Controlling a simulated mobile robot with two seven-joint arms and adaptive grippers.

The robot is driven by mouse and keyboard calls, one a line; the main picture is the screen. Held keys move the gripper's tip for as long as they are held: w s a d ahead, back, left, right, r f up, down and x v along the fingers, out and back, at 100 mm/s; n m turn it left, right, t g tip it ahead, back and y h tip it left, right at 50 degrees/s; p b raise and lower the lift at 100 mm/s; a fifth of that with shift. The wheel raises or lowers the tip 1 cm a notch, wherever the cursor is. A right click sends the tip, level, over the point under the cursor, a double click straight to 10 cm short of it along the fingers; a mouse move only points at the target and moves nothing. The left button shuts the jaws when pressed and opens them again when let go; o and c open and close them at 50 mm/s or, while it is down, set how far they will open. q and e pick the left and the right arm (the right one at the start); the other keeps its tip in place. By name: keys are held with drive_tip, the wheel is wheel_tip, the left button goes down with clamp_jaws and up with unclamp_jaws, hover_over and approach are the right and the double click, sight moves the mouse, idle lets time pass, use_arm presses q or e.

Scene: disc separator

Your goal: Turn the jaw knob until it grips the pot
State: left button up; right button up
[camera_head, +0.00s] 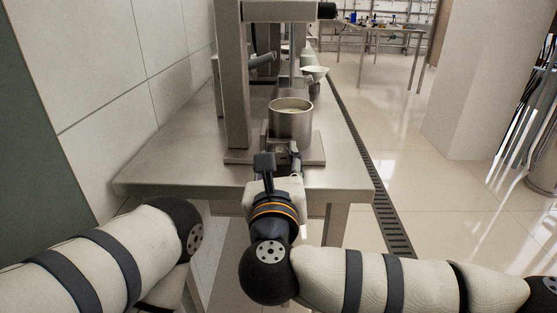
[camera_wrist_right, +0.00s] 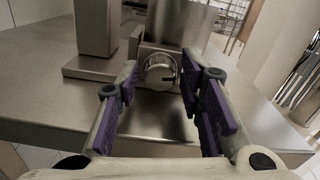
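The metal pot (camera_head: 291,122) stands upright on the separator's base plate on the steel table; its open top shows. In the right wrist view the round silver jaw knob (camera_wrist_right: 158,72) faces me, with a dark mark on its right side. My right gripper (camera_head: 283,160) is at the front of the base, just before the pot. Its purple-padded fingers (camera_wrist_right: 160,80) are spread to either side of the knob, with a visible gap on each side. The jaw's contact with the pot is hidden. My left arm shows at the lower left, but its gripper is out of view.
The steel table (camera_head: 178,165) has bare room left of the machine's upright column (camera_head: 233,90). A white funnel-like dish (camera_head: 315,73) is behind the pot. A tiled wall (camera_head: 105,70) runs along the left. Open floor lies to the right.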

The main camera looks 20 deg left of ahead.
clamp_jaws()
use_arm(q)
drive_tip(key=shift+w+r, duration=0.1)
use_arm(e)
drive_tip(key=shift+r, duration=0.1)
drive_tip(key=shift+r+n+p, duration=0.1)
drive_tip(key=shift+n+p, duration=0.25)
drive_tip(key=shift+n, duration=0.25)
drive_tip(key=shift+n+p, duration=0.5)
drive_tip(key=shift+n, duration=0.6)
drive_tip(key=shift+n+p, duration=0.5)
drive_tip(key=shift+n, duration=0.7)
use_arm(q)
drive_tip(key=shift+t, duration=0.6)
drive_tip(key=w+r, duration=0.3)
drive_tip(key=shift+r, duration=0.15)
use_arm(e)
drive_tip(key=shift+n, duration=0.5)
drive_tip(key=shift+f, duration=0.25)
